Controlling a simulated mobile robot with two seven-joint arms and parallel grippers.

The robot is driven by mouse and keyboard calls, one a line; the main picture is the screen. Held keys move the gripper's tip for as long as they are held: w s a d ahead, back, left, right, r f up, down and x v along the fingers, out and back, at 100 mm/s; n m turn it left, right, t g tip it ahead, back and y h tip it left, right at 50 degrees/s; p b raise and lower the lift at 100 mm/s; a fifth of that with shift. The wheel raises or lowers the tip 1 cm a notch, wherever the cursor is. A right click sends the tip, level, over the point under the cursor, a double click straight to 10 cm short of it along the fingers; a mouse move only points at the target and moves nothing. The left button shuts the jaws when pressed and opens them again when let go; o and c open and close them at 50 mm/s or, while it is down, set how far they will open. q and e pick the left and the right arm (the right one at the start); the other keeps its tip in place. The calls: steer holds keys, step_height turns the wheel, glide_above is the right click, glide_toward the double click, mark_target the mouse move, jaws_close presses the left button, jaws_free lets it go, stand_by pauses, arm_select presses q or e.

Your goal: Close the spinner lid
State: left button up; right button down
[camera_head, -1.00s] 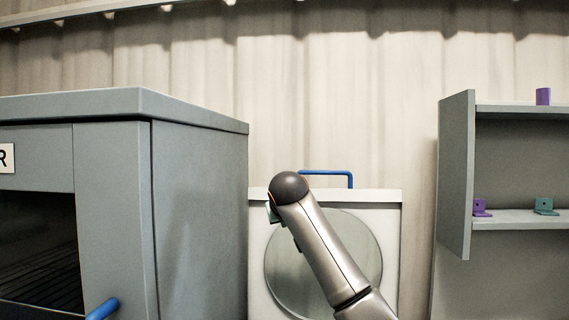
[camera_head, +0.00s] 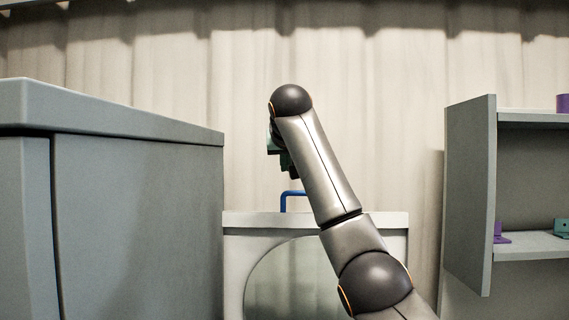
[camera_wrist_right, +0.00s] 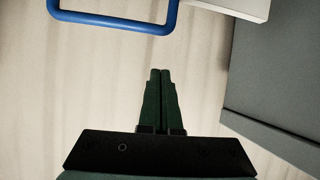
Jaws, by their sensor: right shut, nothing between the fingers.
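The spinner lid (camera_head: 235,232) is a white upright panel with a large round grey window. A blue bar handle (camera_head: 284,199) stands on its top edge, partly hidden behind my right arm. My right gripper (camera_head: 288,168) shows at the end of the raised arm, just above the handle in the picture. In the right wrist view its dark green fingers (camera_wrist_right: 160,75) are shut together and empty. The blue handle (camera_wrist_right: 115,22) crosses the top there, apart from the fingertips, and a white panel corner (camera_wrist_right: 240,7) shows beside it. My left gripper is out of view.
A large grey cabinet (camera_head: 140,220) stands close on the left of the lid. A grey shelf unit (camera_head: 470,195) with small purple and green parts stands on the right. A pale corrugated wall (camera_head: 390,100) is behind, with free space above the lid.

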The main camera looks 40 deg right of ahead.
mark_target(286, 192)
steer(key=p+x, duration=0.3)
steer(key=x, duration=0.4)
steer(key=shift+s+a+f+b, duration=0.15)
steer(key=shift+s+a+f, duration=0.3)
steer(key=shift+s, duration=0.25)
steer(key=shift+s+a+f+b, duration=0.15)
steer(key=shift+s+a+f, duration=0.3)
steer(key=shift+s, duration=0.25)
steer(key=shift+a, duration=0.1)
